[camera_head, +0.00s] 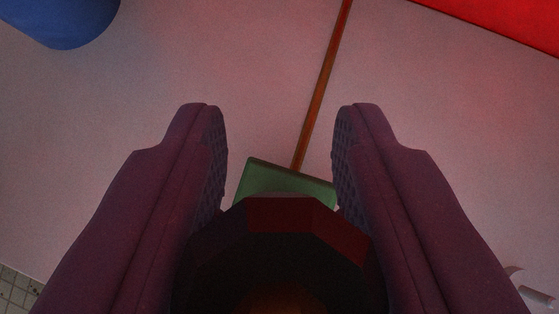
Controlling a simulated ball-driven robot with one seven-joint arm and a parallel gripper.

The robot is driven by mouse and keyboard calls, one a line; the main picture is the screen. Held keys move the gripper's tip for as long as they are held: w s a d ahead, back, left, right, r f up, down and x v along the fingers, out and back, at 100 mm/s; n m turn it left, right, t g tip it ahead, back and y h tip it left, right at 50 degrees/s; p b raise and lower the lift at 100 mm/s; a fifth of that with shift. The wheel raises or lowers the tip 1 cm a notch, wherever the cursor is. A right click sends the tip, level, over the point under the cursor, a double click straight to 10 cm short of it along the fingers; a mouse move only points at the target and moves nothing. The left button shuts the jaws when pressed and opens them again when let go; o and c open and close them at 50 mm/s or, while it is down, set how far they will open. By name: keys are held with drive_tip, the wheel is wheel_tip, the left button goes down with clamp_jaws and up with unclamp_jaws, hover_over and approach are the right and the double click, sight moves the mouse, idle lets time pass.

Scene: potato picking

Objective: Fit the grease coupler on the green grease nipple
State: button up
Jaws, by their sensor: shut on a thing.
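My gripper (281,150) points away from the camera, with a purple-brown finger on each side and ribbed inner pads. It is shut on a dark, faceted round thing with dark red faces, which looks like the grease coupler (292,215), low between the fingers. Just beyond the coupler's far edge, a green block (284,178) shows between the fingertips, partly covered by the coupler. I cannot make out the green grease nipple itself; it may be hidden behind the coupler. I cannot tell whether coupler and block touch.
A thin orange-brown line or pipe (320,90) runs from the green block up the pale surface (200,70). A blue rounded thing (62,18) is at the top left, a red panel (500,18) at the top right. A small pale curved thing (537,295) lies at the lower right.

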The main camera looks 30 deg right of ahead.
drive_tip(key=shift+f+b, duration=1.35)
drive_tip(key=shift+b, duration=0.2)
drive_tip(key=o, duration=1.2)
drive_tip(key=shift+c, duration=0.2)
drive_tip(key=p+v, duration=0.1)
drive_tip(key=v, duration=0.7)
drive_tip(key=shift+p, duration=0.35)
